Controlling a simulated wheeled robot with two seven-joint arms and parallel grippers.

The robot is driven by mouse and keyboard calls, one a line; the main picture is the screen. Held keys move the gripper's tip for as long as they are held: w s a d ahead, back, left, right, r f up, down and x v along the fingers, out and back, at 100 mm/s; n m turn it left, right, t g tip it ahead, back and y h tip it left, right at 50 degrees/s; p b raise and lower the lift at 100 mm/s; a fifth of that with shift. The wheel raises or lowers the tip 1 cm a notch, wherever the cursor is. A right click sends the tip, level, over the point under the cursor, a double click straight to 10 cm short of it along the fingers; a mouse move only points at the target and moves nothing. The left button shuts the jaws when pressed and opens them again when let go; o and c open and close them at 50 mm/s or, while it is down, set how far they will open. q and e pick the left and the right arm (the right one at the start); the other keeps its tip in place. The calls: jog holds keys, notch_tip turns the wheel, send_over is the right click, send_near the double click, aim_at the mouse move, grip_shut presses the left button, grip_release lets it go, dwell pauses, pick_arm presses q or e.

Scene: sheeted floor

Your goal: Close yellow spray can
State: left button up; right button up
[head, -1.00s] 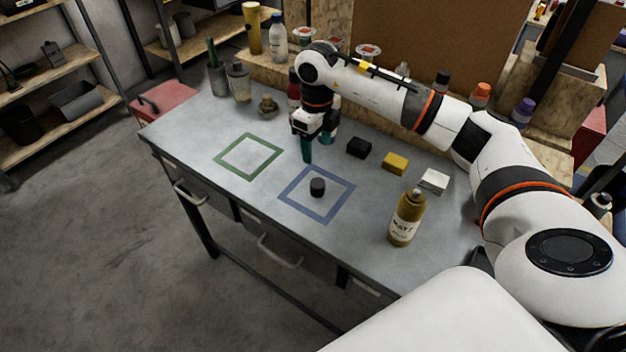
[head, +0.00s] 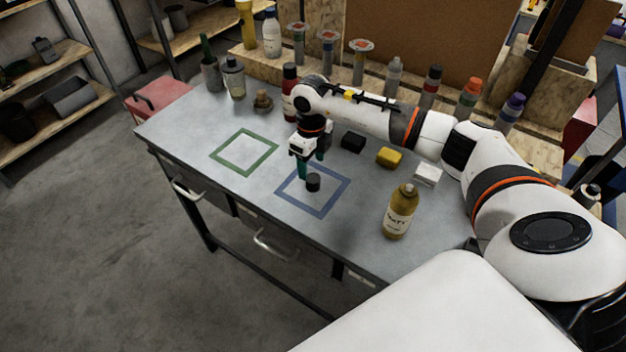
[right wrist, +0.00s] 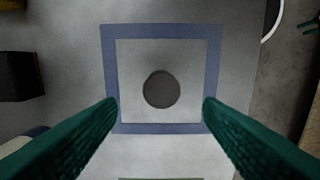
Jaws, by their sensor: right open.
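The yellow spray can (head: 398,214) stands upright on the table near its front right, with a pale label and no black cap on its top. A small black cap (head: 313,182) sits inside the blue square outline (head: 331,206). It also shows as a dark disc (right wrist: 161,89) in the right wrist view. My right gripper (head: 312,172) is open just above and behind the cap, its green fingers pointing down. In the right wrist view the fingers (right wrist: 161,108) are spread wide with the cap between and beyond them. My left gripper is not in view.
A black block (head: 353,142), a yellow block (head: 389,157) and a white block (head: 428,175) lie right of the gripper. A green square outline (head: 244,152) is bare at left. Bottles, including a red one (head: 289,92), line the table's back.

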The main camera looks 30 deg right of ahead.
aim_at(313, 178)
jog(key=shift+s+f+p, duration=0.15)
jog(key=shift+f+p, duration=0.15)
notch_tip(313, 178, down, 4)
jog(key=shift+s+r+p, duration=0.15)
jog(key=shift+p, duration=0.6)
jog(key=shift+f, duration=0.45)
jog(key=c, duration=1.1)
